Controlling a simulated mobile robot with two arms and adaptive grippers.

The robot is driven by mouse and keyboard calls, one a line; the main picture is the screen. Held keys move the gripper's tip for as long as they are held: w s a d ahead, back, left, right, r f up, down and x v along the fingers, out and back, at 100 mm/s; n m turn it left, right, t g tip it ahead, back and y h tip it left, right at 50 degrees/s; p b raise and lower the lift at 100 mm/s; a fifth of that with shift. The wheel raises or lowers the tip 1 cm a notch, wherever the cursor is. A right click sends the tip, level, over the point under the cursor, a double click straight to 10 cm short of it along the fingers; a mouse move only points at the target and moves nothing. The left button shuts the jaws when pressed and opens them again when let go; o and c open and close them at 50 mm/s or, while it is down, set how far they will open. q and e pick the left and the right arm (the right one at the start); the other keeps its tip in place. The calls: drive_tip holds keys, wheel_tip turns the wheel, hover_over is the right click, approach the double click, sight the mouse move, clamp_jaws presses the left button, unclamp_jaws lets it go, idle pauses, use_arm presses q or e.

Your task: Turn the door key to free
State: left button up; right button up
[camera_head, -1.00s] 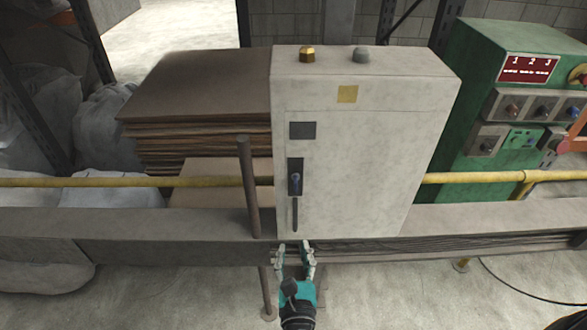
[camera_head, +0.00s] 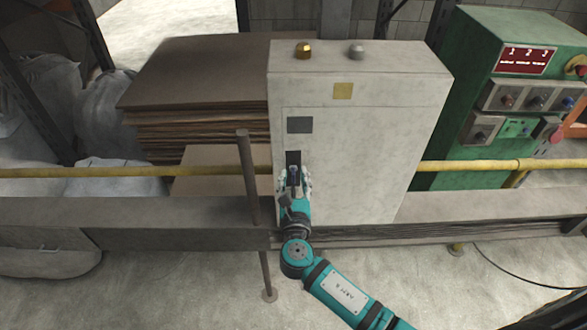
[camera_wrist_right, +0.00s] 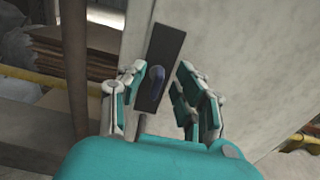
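The door key, or its knob, shows as a dark blue rounded piece (camera_wrist_right: 158,77) on a black lock plate (camera_wrist_right: 167,48) in the right wrist view. The plate (camera_head: 293,157) is on the left part of a pale cabinet's front (camera_head: 350,150) in the head view, where my right gripper mostly covers the key. My right gripper (camera_head: 293,178) is open in front of the plate. In the wrist view its fingers (camera_wrist_right: 160,76) stand on either side of the key, with gaps; no contact is visible. My left gripper is not in view.
A brown post (camera_head: 248,180) stands just left of the lock. A yellow pipe (camera_head: 130,171) and a grey beam (camera_head: 150,212) run across. An amber lamp (camera_head: 303,50) and a grey one (camera_head: 356,51) top the cabinet. A green control panel (camera_head: 480,130) stands right.

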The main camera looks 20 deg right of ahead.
drive_tip(key=shift+x, duration=1.1)
clamp_jaws()
